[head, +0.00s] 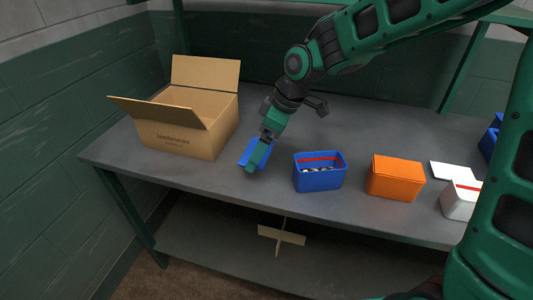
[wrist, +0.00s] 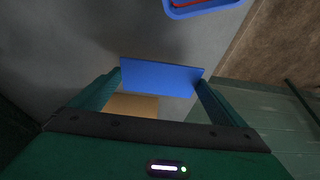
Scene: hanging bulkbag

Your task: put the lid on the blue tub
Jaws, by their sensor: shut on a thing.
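The blue tub (head: 319,178) stands open on the grey table, with a red strip across its top and small light items inside. A corner of the tub also shows at the top of the wrist view (wrist: 205,6). My gripper (head: 256,160) is to the left of the tub, above the table. It is shut on a flat blue lid (wrist: 162,77), which spans between the two fingers in the wrist view. In the head view the lid (head: 245,153) is partly hidden behind the fingers. The lid is apart from the tub.
An open cardboard box (head: 180,142) stands at the left of the table (head: 275,209). A white tub (head: 459,205) and a white flat lid (head: 453,171) lie further right. A blue thing (head: 491,137) is at the right edge.

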